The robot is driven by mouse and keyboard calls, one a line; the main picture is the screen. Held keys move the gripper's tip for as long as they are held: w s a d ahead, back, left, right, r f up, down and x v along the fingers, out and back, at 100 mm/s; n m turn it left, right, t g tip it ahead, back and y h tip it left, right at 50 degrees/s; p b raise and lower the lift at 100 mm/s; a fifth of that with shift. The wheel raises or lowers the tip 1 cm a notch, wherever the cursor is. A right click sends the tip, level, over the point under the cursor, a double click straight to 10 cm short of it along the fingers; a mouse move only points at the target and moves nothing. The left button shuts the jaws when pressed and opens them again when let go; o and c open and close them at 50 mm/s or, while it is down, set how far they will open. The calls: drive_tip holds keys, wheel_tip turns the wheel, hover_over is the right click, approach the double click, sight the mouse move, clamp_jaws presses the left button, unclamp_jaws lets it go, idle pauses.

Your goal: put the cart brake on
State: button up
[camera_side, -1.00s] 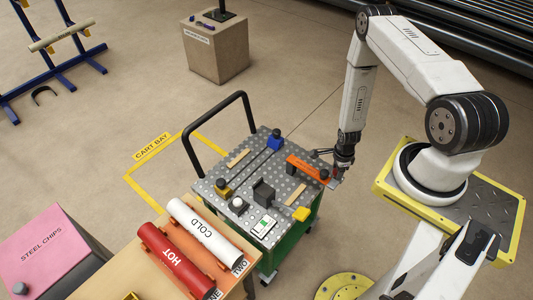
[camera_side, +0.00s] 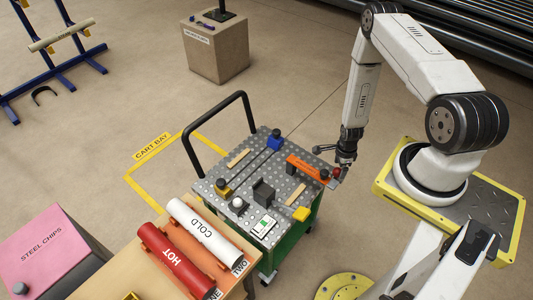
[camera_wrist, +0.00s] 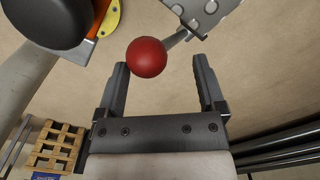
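The cart (camera_side: 290,190) has a grey perforated top, a green body and a black push handle. A red ball knob (camera_side: 337,173) on a short metal rod sits at the cart's right edge. In the wrist view the red knob (camera_wrist: 147,57) is large, its rod running up right to a perforated metal plate. My gripper (camera_side: 342,160) is at that edge, close to the knob. In the wrist view my gripper (camera_wrist: 160,62) is open; the knob appears in the gap, nearer the left finger. I cannot tell whether they touch.
An orange bar (camera_side: 307,168) with dark ends lies on the cart beside my gripper. Blue, yellow and black fixtures stand on the top. A table with a red HOT pipe (camera_side: 175,260) and white COLD pipe (camera_side: 203,231) adjoins the cart's front left.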

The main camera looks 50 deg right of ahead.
drive_tip(key=shift+r, duration=0.1)
drive_tip(key=shift+r, duration=3.4)
